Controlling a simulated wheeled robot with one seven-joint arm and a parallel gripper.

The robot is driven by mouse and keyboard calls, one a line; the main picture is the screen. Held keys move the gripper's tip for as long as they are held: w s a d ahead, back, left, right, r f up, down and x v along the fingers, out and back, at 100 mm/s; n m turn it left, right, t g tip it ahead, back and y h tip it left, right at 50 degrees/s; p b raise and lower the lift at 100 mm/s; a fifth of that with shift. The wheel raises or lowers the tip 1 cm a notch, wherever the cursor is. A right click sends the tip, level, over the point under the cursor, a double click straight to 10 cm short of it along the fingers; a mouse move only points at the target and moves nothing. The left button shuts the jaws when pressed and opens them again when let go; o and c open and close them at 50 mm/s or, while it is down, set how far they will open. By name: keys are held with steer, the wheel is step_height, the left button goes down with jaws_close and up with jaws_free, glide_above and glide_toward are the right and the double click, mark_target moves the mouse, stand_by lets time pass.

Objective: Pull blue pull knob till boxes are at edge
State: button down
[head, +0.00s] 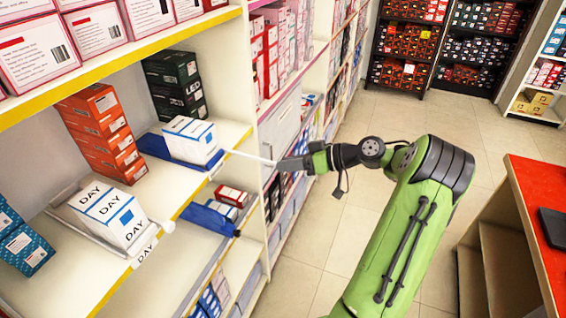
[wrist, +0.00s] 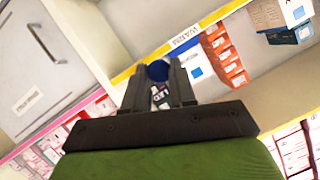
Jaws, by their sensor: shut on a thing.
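A blue pusher tray (head: 160,147) lies on the middle shelf with white-and-blue boxes (head: 187,142) on it. Its front end is near the shelf's yellow front edge (head: 238,145). A thin white rod (head: 248,157) runs from the tray out past the edge to my gripper (head: 280,163). In the wrist view, the round blue pull knob (wrist: 157,71) sits between the fingertips of my gripper (wrist: 158,78), which is shut on it. In the head view the knob is hidden at the fingertips.
Orange boxes (head: 101,132) and dark LED boxes (head: 174,84) stand beside the tray. White DAY boxes (head: 108,212) are at the front left. A second blue tray (head: 208,219) is on the shelf below. A red-topped counter (head: 540,200) stands right. The aisle floor (head: 325,215) is clear.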

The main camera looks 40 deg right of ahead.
steer(key=shift+w+a, duration=0.15)
steer(key=shift+w, duration=0.15)
steer(key=c, duration=0.9)
jaws_free()
steer(key=shift+s, duration=0.1)
steer(key=p+v, duration=0.3)
steer(key=v, duration=1.3)
steer(key=shift+r, duration=0.1)
